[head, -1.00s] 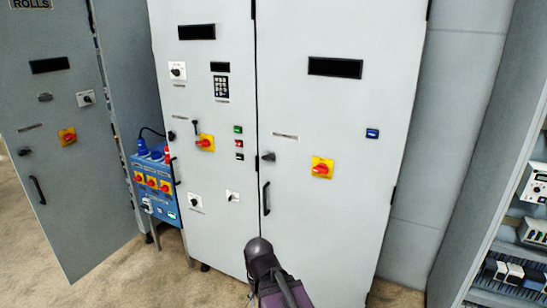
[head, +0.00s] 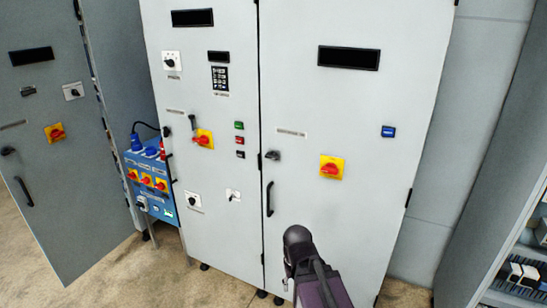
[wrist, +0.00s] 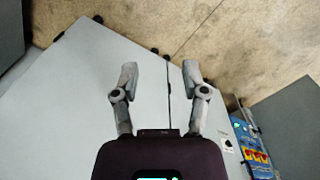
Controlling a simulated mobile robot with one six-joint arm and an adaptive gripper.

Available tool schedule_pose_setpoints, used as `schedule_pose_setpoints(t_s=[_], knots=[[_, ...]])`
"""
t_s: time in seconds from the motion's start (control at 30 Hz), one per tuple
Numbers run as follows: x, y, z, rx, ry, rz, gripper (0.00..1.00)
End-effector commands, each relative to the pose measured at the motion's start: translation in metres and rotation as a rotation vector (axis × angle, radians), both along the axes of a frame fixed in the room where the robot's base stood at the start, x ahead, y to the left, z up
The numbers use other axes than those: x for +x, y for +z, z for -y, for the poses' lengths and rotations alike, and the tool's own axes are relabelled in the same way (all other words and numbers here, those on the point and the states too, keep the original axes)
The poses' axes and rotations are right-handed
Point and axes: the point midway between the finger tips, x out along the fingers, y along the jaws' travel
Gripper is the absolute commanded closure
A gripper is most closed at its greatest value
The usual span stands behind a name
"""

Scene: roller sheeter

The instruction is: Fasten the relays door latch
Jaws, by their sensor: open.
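The grey cabinet has a right door (head: 340,230) and a left door (head: 215,240), both looking closed. A small dark latch knob (head: 272,155) sits at the right door's left edge, above a black pull handle (head: 269,198). The left door also has a dark lever (head: 193,124). Labels are too small to read, so I cannot tell which door is the relays door. My arm shows low in the head view, in front of the right door; its fingers are hidden there. In the wrist view my gripper (wrist: 160,72) is open and empty, over the cabinet's lower front.
A grey door or panel (head: 60,200) stands at an angle on the left. A blue socket box (head: 152,185) on legs stands beside the cabinet. An open grey cabinet (head: 490,200) with devices is at the right. Bare floor (head: 120,285) lies in front.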

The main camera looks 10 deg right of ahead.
Motion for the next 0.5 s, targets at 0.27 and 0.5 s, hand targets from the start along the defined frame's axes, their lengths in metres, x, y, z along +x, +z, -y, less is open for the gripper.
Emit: schedule_pose_setpoints(t_s=[0.27, 0.5], knots=[[0.0, 0.0, 0.0, -0.001, -0.001, 0.0, 0.22], [0.016, 0.0, 0.005, -0.061, -0.052, 0.029, 0.0]])
